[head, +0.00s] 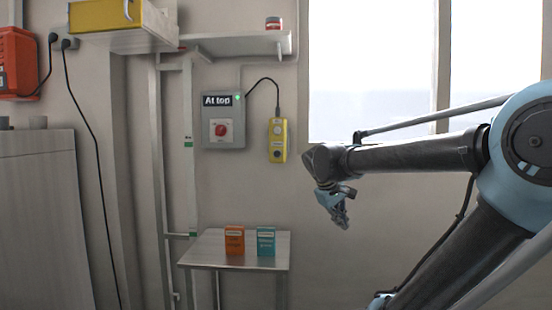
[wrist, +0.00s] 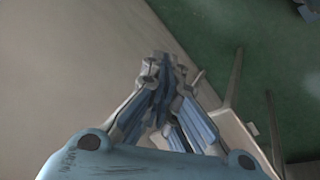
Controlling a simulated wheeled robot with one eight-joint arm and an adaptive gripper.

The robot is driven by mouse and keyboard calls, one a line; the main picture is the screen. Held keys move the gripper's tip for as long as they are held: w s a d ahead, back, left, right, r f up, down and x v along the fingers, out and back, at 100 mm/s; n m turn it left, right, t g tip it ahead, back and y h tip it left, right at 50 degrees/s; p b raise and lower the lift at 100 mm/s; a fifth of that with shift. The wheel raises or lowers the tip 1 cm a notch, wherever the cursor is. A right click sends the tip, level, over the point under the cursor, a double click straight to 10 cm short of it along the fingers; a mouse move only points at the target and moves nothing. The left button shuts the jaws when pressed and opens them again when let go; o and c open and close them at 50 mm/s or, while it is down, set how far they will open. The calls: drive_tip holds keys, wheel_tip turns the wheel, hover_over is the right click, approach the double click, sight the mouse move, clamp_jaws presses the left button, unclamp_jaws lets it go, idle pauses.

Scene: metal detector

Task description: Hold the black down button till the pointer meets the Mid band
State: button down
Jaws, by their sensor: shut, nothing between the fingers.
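A yellow button pendant (head: 278,141) hangs on the wall by a black cable, right of a grey control box (head: 223,120). It has a dark button (head: 277,154) low on its face; its markings are too small to read. The box's display (head: 217,100) reads "At top". A vertical rail (head: 187,150) left of the box carries small green marks and a red mark near its top; I cannot make out a pointer or read a Mid label. My gripper (head: 340,214) is shut and empty, below and right of the pendant, clear of it. In the wrist view its fingers (wrist: 165,70) are together.
A small table (head: 210,252) below holds an orange box (head: 235,240) and a teal box (head: 266,241). A shelf (head: 235,45) is above the control box. A yellow case (head: 98,16) sits high at the upper left. The wall around the pendant is clear.

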sight(277, 154)
drive_tip(key=w+a+r+n+t+h, duration=0.1)
drive_tip(key=w+a+r+n+t, duration=0.1)
drive_tip(key=w+a+r, duration=0.7)
drive_tip(key=w+a+r+n+t+h, duration=0.1)
drive_tip(key=w+a+r+n+t, duration=0.2)
drive_tip(key=w+a+r, duration=0.5)
drive_tip(key=a+r+n, duration=0.1)
drive_tip(key=a+r, duration=0.1)
drive_tip(key=a, duration=0.3)
drive_tip(key=shift+w+r+t+h, duration=0.2)
drive_tip(key=shift+w+t+h, duration=0.1)
drive_tip(key=shift+w, duration=0.1)
drive_tip(key=shift+d, duration=0.1)
drive_tip(key=w, duration=0.8)
drive_tip(key=shift+w+d, duration=0.15)
drive_tip(key=shift+w, duration=0.2)
